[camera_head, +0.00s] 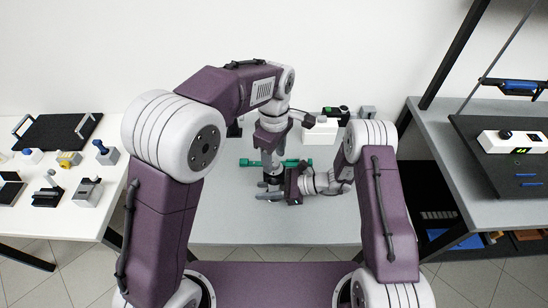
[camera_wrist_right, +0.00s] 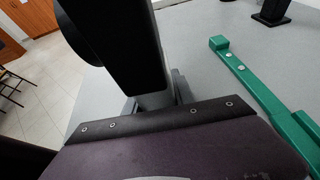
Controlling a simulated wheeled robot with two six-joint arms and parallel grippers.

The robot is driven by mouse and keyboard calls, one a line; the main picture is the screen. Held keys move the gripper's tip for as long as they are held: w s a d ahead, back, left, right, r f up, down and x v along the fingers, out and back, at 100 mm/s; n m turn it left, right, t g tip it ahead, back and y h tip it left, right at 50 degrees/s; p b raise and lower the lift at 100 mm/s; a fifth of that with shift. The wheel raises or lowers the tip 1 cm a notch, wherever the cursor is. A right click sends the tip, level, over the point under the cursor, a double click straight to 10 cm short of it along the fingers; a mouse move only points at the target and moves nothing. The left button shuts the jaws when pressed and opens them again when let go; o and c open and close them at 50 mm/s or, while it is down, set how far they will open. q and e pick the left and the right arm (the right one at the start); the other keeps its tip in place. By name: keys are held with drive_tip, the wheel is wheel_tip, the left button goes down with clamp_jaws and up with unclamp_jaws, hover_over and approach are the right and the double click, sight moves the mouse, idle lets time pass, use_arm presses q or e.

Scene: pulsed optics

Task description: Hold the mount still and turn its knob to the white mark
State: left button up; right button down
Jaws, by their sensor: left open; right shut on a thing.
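My left gripper (camera_head: 270,172) points down over the middle of the table, open, just above and beside my right gripper. My right gripper (camera_head: 268,194) reaches in from the right, low over the table, and is shut on a grey upright part that seems to be the mount's post. In the right wrist view this grey part (camera_wrist_right: 155,101) stands between the right fingers, below a large dark body (camera_wrist_right: 118,40); I cannot tell whether that body is the mount or my left gripper. The grippers hide most of the mount in the head view. I cannot make out its knob or white mark.
A green bar (camera_head: 293,162) lies on the table behind the grippers and shows in the right wrist view (camera_wrist_right: 262,93). White boxes (camera_head: 320,132) stand at the back. Side tables hold small parts (camera_head: 69,159) at left and a white device (camera_head: 512,142) at right.

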use_arm(q)
drive_tip(key=shift+f, duration=0.5)
use_arm(e)
drive_tip(key=shift+f, duration=0.15)
use_arm(q)
clamp_jaws()
